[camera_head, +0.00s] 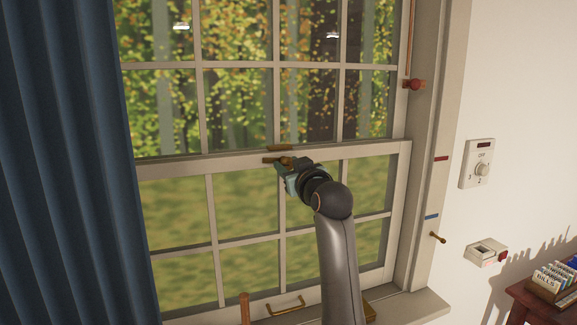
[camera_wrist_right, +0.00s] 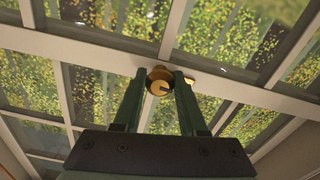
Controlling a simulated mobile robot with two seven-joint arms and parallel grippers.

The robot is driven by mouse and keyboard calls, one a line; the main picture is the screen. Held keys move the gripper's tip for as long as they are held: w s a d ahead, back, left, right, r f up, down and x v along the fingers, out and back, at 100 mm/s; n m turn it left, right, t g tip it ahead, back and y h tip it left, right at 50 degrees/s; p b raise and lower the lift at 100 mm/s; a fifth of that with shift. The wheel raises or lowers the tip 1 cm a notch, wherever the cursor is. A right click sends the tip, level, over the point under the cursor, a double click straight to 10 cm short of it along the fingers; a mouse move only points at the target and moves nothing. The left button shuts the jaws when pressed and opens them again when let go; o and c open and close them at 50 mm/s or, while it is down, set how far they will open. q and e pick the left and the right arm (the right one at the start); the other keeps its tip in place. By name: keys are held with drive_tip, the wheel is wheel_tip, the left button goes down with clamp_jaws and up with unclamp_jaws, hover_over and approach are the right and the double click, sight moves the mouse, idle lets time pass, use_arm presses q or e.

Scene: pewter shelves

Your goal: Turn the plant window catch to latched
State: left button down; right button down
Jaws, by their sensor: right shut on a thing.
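The brass window catch (camera_head: 272,160) sits on the meeting rail in the middle of the window. Its keeper plate (camera_head: 280,148) is just above it on the upper sash. My right gripper (camera_head: 286,165) reaches up to the catch from the lower right and hides part of it. In the right wrist view the round brass catch (camera_wrist_right: 160,84) lies between the fingertips of my right gripper (camera_wrist_right: 158,80), which is shut on it. Whether the catch is latched is unclear. My left gripper is not in view.
A blue curtain (camera_head: 70,160) hangs at the left. A brass sash handle (camera_head: 286,306) is on the lower rail. A red knob (camera_head: 416,84) and a small brass hook (camera_head: 437,237) are on the right frame. A thermostat (camera_head: 478,164) is on the wall. A card box (camera_head: 553,285) stands lower right.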

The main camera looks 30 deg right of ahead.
idle(0.4)
drive_tip(key=m, duration=0.3)
drive_tip(key=shift+a+m, duration=0.1)
drive_tip(key=shift+m, duration=0.3)
drive_tip(key=m, duration=0.4)
drive_tip(key=shift+m, duration=0.3)
drive_tip(key=m, duration=0.4)
drive_tip(key=shift+m, duration=2.2)
drive_tip(key=shift+c, duration=2.3)
unclamp_jaws()
drive_tip(key=shift+s, duration=0.1)
